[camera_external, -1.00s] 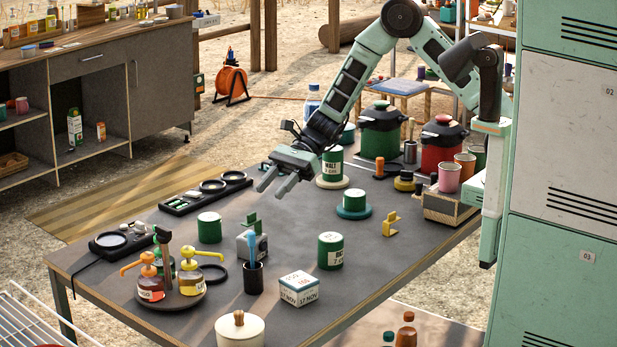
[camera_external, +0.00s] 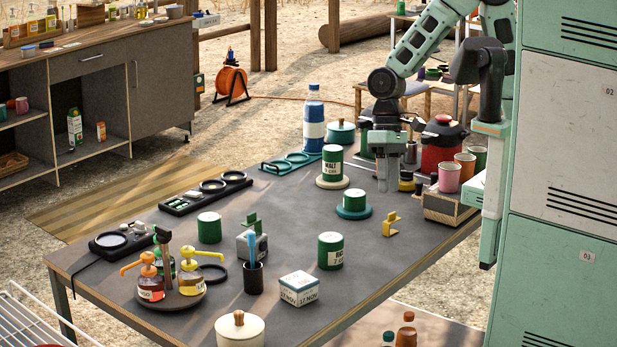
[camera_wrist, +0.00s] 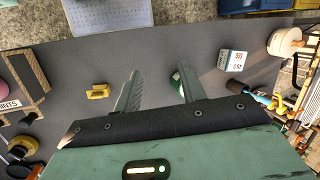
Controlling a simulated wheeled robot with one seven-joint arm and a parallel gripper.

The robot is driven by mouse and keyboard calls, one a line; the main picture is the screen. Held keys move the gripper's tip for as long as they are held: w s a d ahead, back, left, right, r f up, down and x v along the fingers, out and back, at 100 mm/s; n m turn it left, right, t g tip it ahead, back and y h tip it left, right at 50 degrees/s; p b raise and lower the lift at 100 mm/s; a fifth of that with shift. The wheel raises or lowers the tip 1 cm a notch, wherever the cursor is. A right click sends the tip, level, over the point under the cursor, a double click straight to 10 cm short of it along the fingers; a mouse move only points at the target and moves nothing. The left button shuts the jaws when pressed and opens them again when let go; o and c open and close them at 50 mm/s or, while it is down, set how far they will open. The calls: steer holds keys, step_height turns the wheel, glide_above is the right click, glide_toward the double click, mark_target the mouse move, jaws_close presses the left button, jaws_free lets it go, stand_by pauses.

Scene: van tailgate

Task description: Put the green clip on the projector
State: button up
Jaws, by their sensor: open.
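A green clip (camera_external: 252,222) stands upright at a grey box-shaped unit (camera_external: 243,246), which looks like the projector, left of the table's middle. I cannot tell whether the clip rests on it or stands just behind it. A black cup with a blue item partly hides the unit. My gripper (camera_external: 388,186) points down over the right back part of the table, well away from both. It is open and empty; its two spread fingers also show in the wrist view (camera_wrist: 158,92). I cannot make out the green clip in the wrist view.
A yellow clip (camera_external: 390,224) stands near the right edge, below my gripper. Green cans (camera_external: 330,251), a white box (camera_external: 299,289), a black cup (camera_external: 253,280) and a bottle carousel (camera_external: 171,298) stand around. Pots and cups crowd the back right.

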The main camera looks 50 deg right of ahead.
steer(key=s+d+n+t, duration=0.1)
steer(key=n, duration=0.1)
steer(key=s+d+n+h, duration=0.1)
steer(key=d+n, duration=0.1)
steer(key=d+n+t+h, duration=0.1)
steer(key=d+n, duration=0.1)
steer(key=shift+s+r+t, duration=0.3)
steer(key=shift+s, duration=0.1)
